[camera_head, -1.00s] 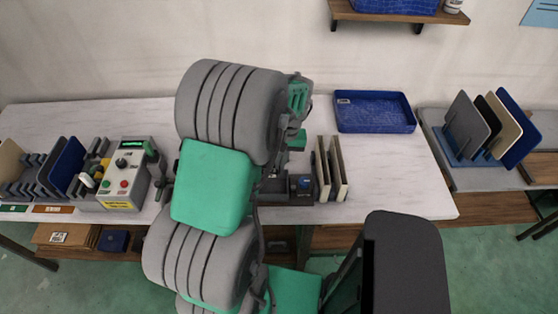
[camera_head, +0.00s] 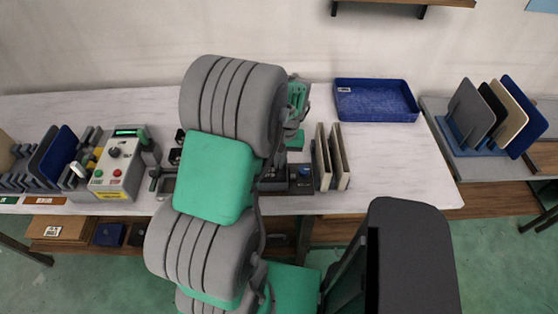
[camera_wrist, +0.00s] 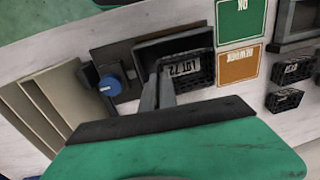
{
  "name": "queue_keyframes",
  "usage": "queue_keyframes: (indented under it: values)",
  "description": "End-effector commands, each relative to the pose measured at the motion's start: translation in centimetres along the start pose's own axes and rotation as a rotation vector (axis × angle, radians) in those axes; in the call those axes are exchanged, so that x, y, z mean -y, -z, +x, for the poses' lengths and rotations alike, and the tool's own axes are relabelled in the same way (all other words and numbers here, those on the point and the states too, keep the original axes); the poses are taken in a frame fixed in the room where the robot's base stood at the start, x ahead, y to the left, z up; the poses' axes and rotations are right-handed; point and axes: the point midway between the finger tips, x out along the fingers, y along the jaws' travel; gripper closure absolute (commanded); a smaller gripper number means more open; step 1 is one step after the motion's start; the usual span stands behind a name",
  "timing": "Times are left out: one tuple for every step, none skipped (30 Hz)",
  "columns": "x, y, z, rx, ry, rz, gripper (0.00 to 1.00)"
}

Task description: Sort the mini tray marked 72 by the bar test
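A small black mini tray marked LOT 72 (camera_wrist: 190,67) shows in the wrist view, its label upside down. It sits at a dark square frame beside a blue knob (camera_wrist: 110,86). My gripper (camera_wrist: 160,72) has its grey fingers close together at the tray's left side. Whether they touch or grip it cannot be told. An orange plate that seems to read REWORK (camera_wrist: 238,66) and a green plate (camera_wrist: 241,18) lie right of the tray. In the head view my arm hides the gripper and the marked tray.
More small black labelled trays (camera_wrist: 285,100) lie at the wrist view's right. In the head view a control box (camera_head: 118,166) stands left, two upright panels (camera_head: 331,157) right of my arm, a blue tray (camera_head: 376,117) behind. A panel rack (camera_head: 466,149) stands far right. The white table front right is clear.

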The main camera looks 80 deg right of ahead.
Motion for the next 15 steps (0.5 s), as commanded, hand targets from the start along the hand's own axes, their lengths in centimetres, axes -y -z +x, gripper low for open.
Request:
queue_keyframes:
  values:
    - [0.00, 0.01, -0.03, 0.000, 0.000, 0.000, 1.00]
    - [0.01, 0.01, -0.04, 0.000, 0.000, 0.000, 1.00]
    - [0.01, 0.01, -0.04, 0.000, 0.000, 0.000, 1.00]
    - [0.01, 0.01, -0.04, 0.000, 0.000, 0.000, 1.00]
    - [0.01, 0.01, -0.04, 0.000, 0.000, 0.000, 1.00]
    - [0.01, 0.01, -0.04, 0.000, 0.000, 0.000, 1.00]
    - [0.01, 0.01, -0.04, 0.000, 0.000, 0.000, 1.00]
    - [0.01, 0.01, -0.04, 0.000, 0.000, 0.000, 0.96]
    - [0.01, 0.01, -0.04, 0.000, 0.000, 0.000, 0.92]
    - [0.01, 0.01, -0.04, 0.000, 0.000, 0.000, 0.90]
    - [0.01, 0.01, -0.04, 0.000, 0.000, 0.000, 0.88]
    - [0.01, 0.01, -0.04, 0.000, 0.000, 0.000, 0.84]
    - [0.01, 0.01, -0.04, 0.000, 0.000, 0.000, 0.82]
    - [0.00, 0.01, -0.04, 0.000, 0.000, 0.000, 0.79]
    - [0.00, 0.01, -0.04, 0.000, 0.000, 0.000, 0.76]
